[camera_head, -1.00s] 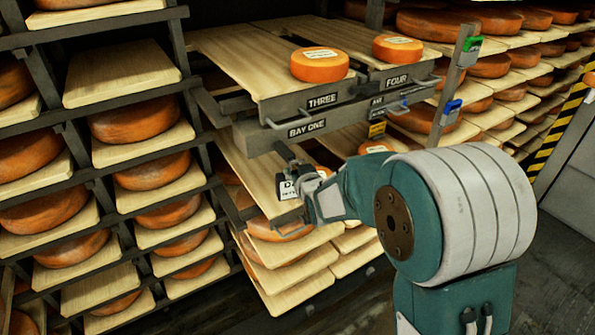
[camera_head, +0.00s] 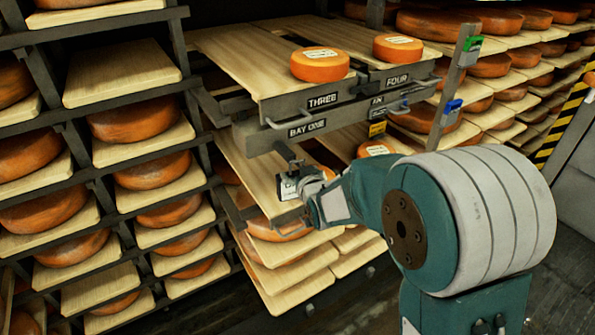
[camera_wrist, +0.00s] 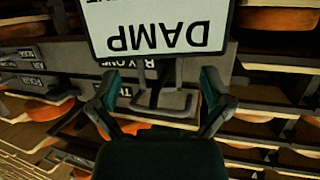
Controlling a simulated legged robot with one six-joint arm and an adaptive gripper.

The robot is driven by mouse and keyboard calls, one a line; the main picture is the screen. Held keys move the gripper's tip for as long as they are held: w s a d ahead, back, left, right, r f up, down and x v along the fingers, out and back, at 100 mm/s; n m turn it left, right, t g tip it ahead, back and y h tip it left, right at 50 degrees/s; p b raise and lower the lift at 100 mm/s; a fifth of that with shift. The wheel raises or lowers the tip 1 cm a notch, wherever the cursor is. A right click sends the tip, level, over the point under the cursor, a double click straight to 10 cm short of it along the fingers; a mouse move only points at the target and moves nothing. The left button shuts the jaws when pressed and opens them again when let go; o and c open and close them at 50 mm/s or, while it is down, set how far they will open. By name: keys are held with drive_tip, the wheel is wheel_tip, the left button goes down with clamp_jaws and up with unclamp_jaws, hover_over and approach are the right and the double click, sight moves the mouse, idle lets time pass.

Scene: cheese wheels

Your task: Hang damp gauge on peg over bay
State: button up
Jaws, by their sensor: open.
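The damp gauge (camera_head: 289,188) is a white card in a dark frame, just below the BAY ONE label. In the wrist view, its card (camera_wrist: 155,28) reads DAMP upside down, and a grey loop (camera_wrist: 188,103) shows beside it. A dark peg-like bracket (camera_head: 284,152) sticks out above the gauge; the exact contact between them is too small to tell. My gripper (camera_head: 312,186) is just right of the gauge. In the wrist view, my gripper's (camera_wrist: 160,98) two green fingers are spread apart, on either side of the loop, with visible gaps.
The bay one beam (camera_head: 340,133) and a board marked THREE (camera_head: 235,55) jut out above my gripper. Boards with cheese wheels (camera_head: 280,226) lie close below it. A post (camera_head: 452,85) with green and blue clips stands right. Floor shows at the front.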

drive_tip(key=s+d+r+m+g+h, duration=0.1)
drive_tip(key=s+d+r+g, duration=0.1)
drive_tip(key=s+d, duration=0.4)
drive_tip(key=s+d+r+m+g+h, duration=0.1)
drive_tip(key=s+d, duration=0.4)
drive_tip(key=s, duration=1.2)
drive_tip(key=s+d+r+m+g+h, duration=0.1)
drive_tip(key=s+d+r+g, duration=0.3)
drive_tip(key=s, duration=0.7)
drive_tip(key=d+g+h, duration=0.1)
drive_tip(key=d, duration=0.1)
drive_tip(key=shift+s+d+r+m+h, duration=0.15)
drive_tip(key=shift+d+r+m+h, duration=0.15)
drive_tip(key=shift+r+m+h, duration=0.1)
